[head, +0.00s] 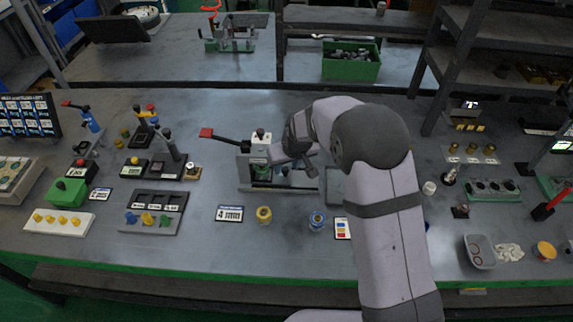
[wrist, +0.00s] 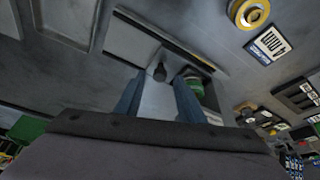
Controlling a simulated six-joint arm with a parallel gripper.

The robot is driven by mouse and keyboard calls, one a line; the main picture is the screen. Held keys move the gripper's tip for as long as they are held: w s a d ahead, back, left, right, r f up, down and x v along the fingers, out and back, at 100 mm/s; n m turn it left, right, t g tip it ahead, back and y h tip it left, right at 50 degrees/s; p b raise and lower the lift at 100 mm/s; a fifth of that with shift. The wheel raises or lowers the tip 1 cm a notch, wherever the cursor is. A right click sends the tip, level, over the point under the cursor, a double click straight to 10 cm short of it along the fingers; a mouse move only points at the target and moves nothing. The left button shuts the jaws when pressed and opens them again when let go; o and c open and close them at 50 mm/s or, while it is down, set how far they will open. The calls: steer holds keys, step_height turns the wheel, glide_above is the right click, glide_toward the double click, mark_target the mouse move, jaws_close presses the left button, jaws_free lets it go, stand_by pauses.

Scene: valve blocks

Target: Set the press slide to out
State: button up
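The press (head: 260,150) stands mid-table in the head view. It has a pale upper block, a dark knob on top, a red-tipped lever (head: 207,133) reaching left and a green part low down. My gripper (head: 287,164) is at the right side of the press; my wrist hides part of it and the fingertips are hard to see. In the wrist view my gripper (wrist: 156,84) has two blue-grey fingers set apart. A dark knob (wrist: 160,73) and a pale surface (wrist: 157,102) show between them. I cannot tell whether the fingers touch anything. A green part (wrist: 193,78) lies beside the right finger.
A yellow ring-shaped part (head: 264,214), a blue one (head: 317,220) and a label card (head: 229,213) lie in front of the press. Button boxes and levers (head: 160,150) stand to the left. A grey tray (head: 479,251) lies at the right. Bare table shows between these groups.

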steer(key=shift+w+a+f, duration=0.1)
steer(key=shift+w+f, duration=0.1)
steer(key=shift+f, duration=0.4)
steer(key=shift+c, duration=0.3)
jaws_close()
steer(key=d+b, duration=0.3)
steer(key=d, duration=0.6)
steer(key=shift+o, duration=0.3)
jaws_free()
steer(key=shift+d, duration=0.2)
steer(key=shift+a, duration=0.15)
